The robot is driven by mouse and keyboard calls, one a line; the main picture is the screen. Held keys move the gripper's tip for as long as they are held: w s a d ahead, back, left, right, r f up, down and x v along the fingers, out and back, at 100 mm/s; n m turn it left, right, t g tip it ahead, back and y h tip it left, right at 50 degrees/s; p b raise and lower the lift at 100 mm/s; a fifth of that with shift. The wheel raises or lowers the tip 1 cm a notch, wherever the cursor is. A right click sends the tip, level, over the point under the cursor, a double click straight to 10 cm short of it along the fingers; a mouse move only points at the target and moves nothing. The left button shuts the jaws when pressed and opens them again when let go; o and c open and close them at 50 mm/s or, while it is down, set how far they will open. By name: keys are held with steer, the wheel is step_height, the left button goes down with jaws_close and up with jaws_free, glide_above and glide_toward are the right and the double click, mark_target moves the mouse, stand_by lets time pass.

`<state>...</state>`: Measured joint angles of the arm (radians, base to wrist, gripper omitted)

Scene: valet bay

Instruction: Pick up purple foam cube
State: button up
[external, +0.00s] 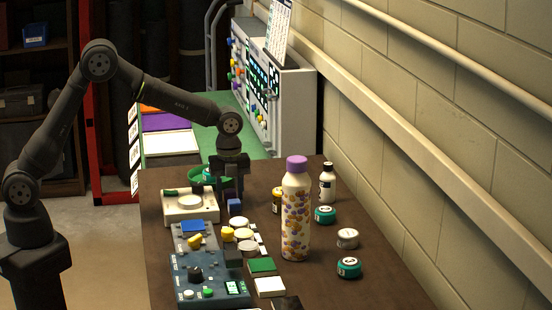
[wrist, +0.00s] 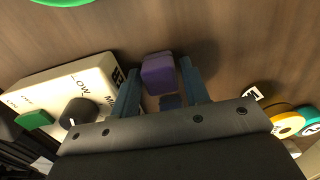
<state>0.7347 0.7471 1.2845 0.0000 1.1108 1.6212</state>
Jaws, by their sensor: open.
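The purple foam cube (wrist: 158,74) sits on the brown wooden table in the wrist view, between the tips of my gripper's two fingers. In the external view a small bluish-purple cube (external: 234,207) shows just below the fingertips, right of the cream device. My gripper (external: 231,197) points down over it. The fingers are open, one on each side of the cube in the wrist view (wrist: 160,68). I cannot tell whether either finger touches it. A small dark blue piece (wrist: 170,101) shows nearer the palm, partly hidden.
A cream device with a knob (external: 190,206) stands close on the left. A blue control panel (external: 205,265) lies in front. A patterned bottle with a purple cap (external: 296,215) stands to the right, with several round tins nearby. A green bowl (external: 207,176) is behind.

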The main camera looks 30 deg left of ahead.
steer(key=c, duration=0.7)
steer(key=shift+r, duration=0.1)
